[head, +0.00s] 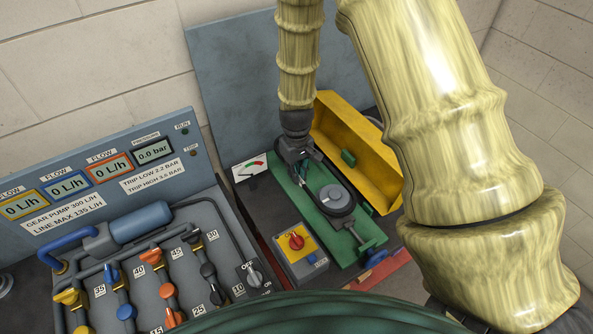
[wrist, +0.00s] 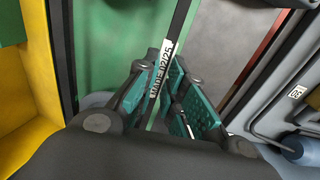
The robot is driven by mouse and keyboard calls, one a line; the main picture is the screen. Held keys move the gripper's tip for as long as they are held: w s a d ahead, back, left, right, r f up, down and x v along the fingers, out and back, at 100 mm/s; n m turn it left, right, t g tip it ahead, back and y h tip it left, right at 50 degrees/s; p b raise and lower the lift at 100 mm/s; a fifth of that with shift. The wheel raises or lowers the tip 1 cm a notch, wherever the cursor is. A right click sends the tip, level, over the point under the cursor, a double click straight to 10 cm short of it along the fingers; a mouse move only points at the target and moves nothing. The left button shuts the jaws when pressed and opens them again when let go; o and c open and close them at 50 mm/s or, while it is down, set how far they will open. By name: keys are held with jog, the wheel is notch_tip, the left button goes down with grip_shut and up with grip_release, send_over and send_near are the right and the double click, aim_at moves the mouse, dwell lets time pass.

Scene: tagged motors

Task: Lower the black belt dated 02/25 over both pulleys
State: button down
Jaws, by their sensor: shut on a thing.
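My gripper (head: 303,172) is over the far end of the green motor base (head: 345,245). It is shut on the black belt (wrist: 181,22), which runs between the green finger pads (wrist: 172,98) in the wrist view. A white label (wrist: 161,68) on the belt reads MADE 02/25. A grey round pulley (head: 333,196) sits nearer the front of the base, with a dark loop close around it. I cannot tell whether that loop is seated on it or above it. The other pulley is not clearly visible; my gripper covers that area.
A yellow guard or tray (head: 355,150) stands close to the right of my gripper. A flow panel with pipes and valves (head: 140,265) fills the left. A gauge card (head: 249,167) lies left of the base.

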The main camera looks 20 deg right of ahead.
jog(key=c, duration=1.4)
grip_release()
jog(key=shift+c, duration=0.2)
jog(key=shift+r, duration=0.15)
